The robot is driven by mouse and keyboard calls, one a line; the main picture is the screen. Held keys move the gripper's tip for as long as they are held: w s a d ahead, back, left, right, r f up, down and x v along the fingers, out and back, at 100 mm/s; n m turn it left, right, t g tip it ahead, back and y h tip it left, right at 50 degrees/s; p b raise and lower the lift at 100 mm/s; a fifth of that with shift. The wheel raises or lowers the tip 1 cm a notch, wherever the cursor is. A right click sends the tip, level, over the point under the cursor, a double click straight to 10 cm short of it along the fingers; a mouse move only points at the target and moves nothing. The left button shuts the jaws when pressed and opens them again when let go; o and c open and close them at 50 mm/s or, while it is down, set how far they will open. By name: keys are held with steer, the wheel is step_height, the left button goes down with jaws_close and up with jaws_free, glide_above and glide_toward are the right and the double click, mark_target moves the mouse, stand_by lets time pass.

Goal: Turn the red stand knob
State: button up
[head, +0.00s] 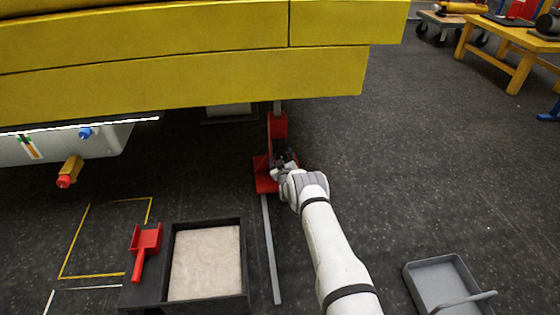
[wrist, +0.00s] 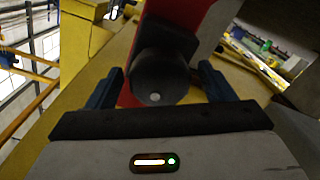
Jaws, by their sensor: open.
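The red stand (head: 278,126) rises under the front edge of the yellow boom (head: 190,80) in the head view. Its red body also fills the upper middle of the wrist view (wrist: 180,14). A round black knob (wrist: 157,88) with a pale centre dot sits on the stand. My gripper (head: 283,158) is at the stand's side in the head view. In the wrist view my gripper (wrist: 161,78) is open, with one blue finger on each side of the knob. I cannot tell whether the fingers touch it. The knob is hardly visible in the head view.
The boom hangs close above my gripper. A dark tray of pale material (head: 206,262) and a red scoop (head: 145,247) lie at the lower left. A grey tray (head: 446,284) is at the lower right. The floor to the right of the stand is clear.

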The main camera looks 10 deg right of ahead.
steer(key=shift+w, duration=0.1)
steer(key=shift+c, duration=0.5)
steer(key=c, duration=0.9)
steer(key=shift+m, duration=0.3)
